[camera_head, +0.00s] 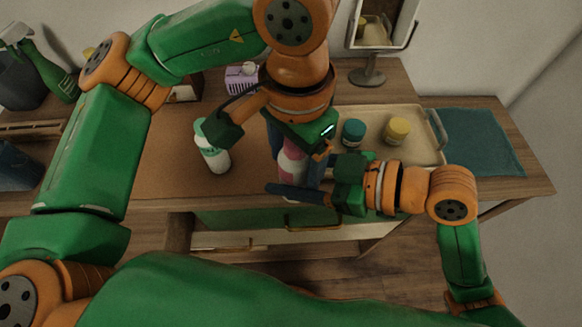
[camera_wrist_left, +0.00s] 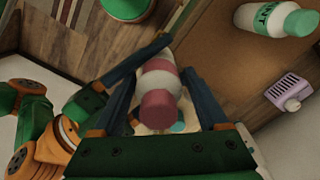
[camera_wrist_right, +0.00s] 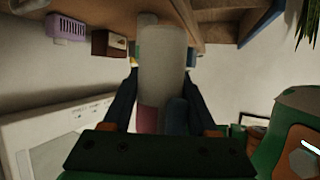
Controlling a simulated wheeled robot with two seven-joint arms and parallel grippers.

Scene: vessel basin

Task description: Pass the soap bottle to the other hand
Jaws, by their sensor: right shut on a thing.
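The soap bottle, white with pink bands (camera_head: 292,160), is held upright in front of the counter's front edge in the head view. My right gripper (camera_head: 298,192) comes in from the right and is shut on its lower part. My left gripper (camera_head: 293,165) is above, with its fingers pointing down around the bottle's upper part. In the left wrist view the pink top (camera_wrist_left: 158,108) lies between my left fingers, which stand apart with gaps beside it. In the right wrist view the pale bottle body (camera_wrist_right: 162,60) fills the space between my right fingers.
A white-and-green mint bottle (camera_head: 213,150) stands on the counter to the left. A tray (camera_head: 432,150) at right holds a teal jar (camera_head: 353,132) and a yellow jar (camera_head: 396,130). A purple basket (camera_head: 241,80) and mirror stand (camera_head: 367,75) are behind. A teal cloth (camera_head: 475,140) lies at far right.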

